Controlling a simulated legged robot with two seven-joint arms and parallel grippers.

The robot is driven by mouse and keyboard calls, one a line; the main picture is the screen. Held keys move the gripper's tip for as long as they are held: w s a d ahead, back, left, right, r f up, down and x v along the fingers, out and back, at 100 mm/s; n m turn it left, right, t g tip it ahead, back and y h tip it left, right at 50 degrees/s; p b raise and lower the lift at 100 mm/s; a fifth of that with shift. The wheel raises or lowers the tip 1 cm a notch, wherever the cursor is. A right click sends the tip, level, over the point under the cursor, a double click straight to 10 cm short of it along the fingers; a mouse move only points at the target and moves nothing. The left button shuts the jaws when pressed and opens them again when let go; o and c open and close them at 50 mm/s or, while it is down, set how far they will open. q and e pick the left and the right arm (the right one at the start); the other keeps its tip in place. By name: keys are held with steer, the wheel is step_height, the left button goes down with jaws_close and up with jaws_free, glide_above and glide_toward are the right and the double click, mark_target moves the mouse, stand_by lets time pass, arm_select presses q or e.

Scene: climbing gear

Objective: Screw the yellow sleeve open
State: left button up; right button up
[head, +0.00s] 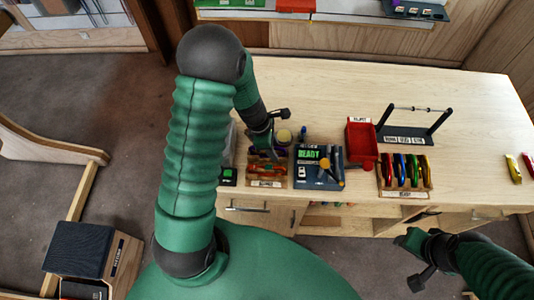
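A dark blue station (306,180) with a screen reading "READY" stands at the bench's front edge. A small yellow-orange part (325,165) sits on its right side; I cannot tell whether it is a sleeve. A wooden rack (404,192) holds several coloured carabiners, with a yellow one (424,170) at its right end. Another yellow carabiner (513,168) lies flat at the bench's right. My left gripper (272,128) is above the bench, left of the station and apart from the yellow-orange part. My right gripper (412,262) hangs in front of the bench, low right. Neither gripper's opening shows clearly.
A wooden tray with orange items (267,168) lies below my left gripper. The back of the wooden bench (330,85) is clear. A dark box (78,248) is on the floor at left.

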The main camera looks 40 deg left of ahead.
arm_select(q)
steer(key=shift+s+a+f, duration=0.1)
steer(key=shift+a+f, duration=0.1)
steer(key=shift+a, duration=0.2)
arm_select(e)
steer(key=shift+s+a, duration=0.15)
steer(key=shift+a, duration=0.3)
arm_select(q)
steer(key=shift+w, duration=0.35)
arm_select(e)
steer(key=shift+d+r, duration=0.15)
steer(key=shift+d, duration=0.05)
arm_select(q)
steer(key=shift+w+p, duration=0.1)
steer(key=shift+p, duration=0.2)
arm_select(e)
steer(key=shift+d, duration=0.1)
arm_select(q)
steer(key=shift+w+a, duration=0.35)
arm_select(e)
steer(key=shift+r, duration=0.3)
